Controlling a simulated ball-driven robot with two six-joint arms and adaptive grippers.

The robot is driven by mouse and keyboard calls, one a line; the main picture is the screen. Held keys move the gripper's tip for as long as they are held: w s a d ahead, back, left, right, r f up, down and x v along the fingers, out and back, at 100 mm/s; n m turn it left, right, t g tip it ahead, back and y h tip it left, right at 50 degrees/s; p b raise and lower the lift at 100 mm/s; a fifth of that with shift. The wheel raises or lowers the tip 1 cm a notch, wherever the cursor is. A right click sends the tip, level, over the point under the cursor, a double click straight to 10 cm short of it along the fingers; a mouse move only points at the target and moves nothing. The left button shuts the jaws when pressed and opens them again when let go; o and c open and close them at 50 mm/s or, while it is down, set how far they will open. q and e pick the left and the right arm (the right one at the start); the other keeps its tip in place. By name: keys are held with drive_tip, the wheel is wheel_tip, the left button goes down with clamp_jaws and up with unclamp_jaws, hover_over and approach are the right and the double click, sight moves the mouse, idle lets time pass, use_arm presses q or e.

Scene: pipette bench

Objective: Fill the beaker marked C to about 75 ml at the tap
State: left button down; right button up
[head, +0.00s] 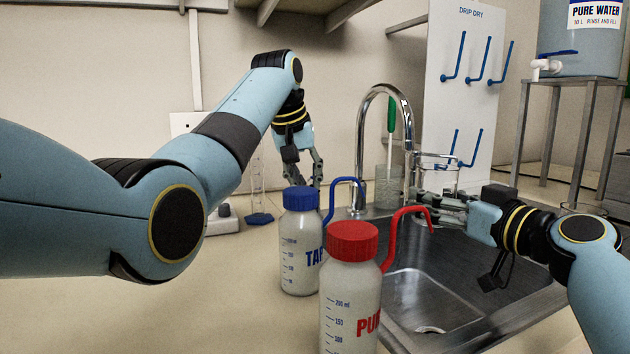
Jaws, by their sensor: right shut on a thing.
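The curved chrome tap (360,130) rises at the back of the steel sink. A clear glass beaker (438,176) stands out just right of the spout, in front of the white drying board. My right gripper (428,200) reaches in from the right and is shut on this beaker, holding it upright above the sink. No letter or water level can be read on it. My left gripper (306,178) hangs fingers down left of the tap, behind the blue-capped bottle. Its fingers stand apart with nothing seen between them; the tips are partly hidden.
A blue-capped wash bottle (299,262) and a red-capped one (351,300) stand at the front left of the sink (440,290). A jar with a green-handled brush (391,118) stands behind the tap. A pure water tank (580,50) sits on a stand (582,130).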

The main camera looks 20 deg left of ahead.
use_arm(q)
drive_tip(key=shift+a+r+m+h, duration=0.1)
drive_tip(key=shift+a+m+h, duration=0.2)
drive_tip(key=shift+a+m, duration=0.25)
drive_tip(key=c, duration=1.3)
unclamp_jaws()
drive_tip(key=shift+c, duration=0.2)
use_arm(e)
drive_tip(key=shift+c, duration=0.5)
use_arm(q)
drive_tip(key=v, duration=1.1)
drive_tip(key=shift+r, duration=0.4)
use_arm(e)
drive_tip(key=x, duration=0.7)
drive_tip(key=shift+w, duration=0.2)
